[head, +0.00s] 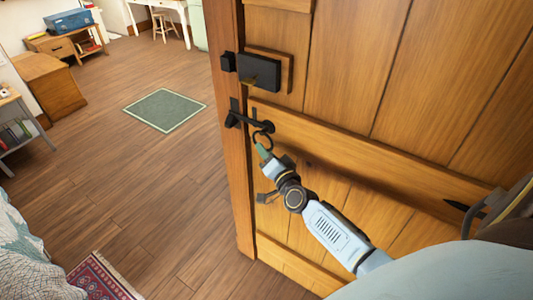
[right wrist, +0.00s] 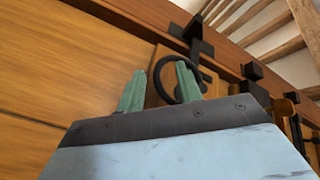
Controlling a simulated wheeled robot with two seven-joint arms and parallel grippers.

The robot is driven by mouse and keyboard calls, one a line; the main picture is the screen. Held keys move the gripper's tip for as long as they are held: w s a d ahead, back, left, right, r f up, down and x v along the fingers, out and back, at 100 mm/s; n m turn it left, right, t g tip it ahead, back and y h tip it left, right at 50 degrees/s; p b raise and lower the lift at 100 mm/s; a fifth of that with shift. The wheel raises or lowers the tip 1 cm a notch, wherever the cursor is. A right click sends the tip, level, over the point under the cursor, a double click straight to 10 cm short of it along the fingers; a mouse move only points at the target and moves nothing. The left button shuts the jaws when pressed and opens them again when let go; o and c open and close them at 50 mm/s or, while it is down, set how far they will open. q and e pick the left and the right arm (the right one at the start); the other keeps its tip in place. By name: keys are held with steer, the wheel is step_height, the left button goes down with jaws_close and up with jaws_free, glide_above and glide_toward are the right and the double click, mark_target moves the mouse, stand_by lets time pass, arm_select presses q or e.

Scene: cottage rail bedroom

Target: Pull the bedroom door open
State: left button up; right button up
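The wooden plank door (head: 345,60) fills the right half of the head view, and I see no clear gap between it and the upright post (head: 237,170) on its left. A black ring handle (head: 264,129) hangs below a black latch bar (head: 243,116). My right gripper (head: 263,152) is at the ring, with its green fingers pointing up at it. In the right wrist view the two fingers (right wrist: 160,92) stand apart, and the ring (right wrist: 154,82) shows behind and around the right-hand finger. I cannot tell whether that finger passes through it. My left gripper is out of view.
A black lock box (head: 259,72) sits above the latch. Open wooden floor (head: 160,200) lies left of the post, with a green mat (head: 165,110) and a red patterned rug (head: 100,278). A wooden cabinet (head: 50,85) and a grey shelf (head: 18,125) stand far left.

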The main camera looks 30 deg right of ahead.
steer(key=shift+w, duration=0.15)
steer(key=shift+c, duration=0.4)
jaws_close()
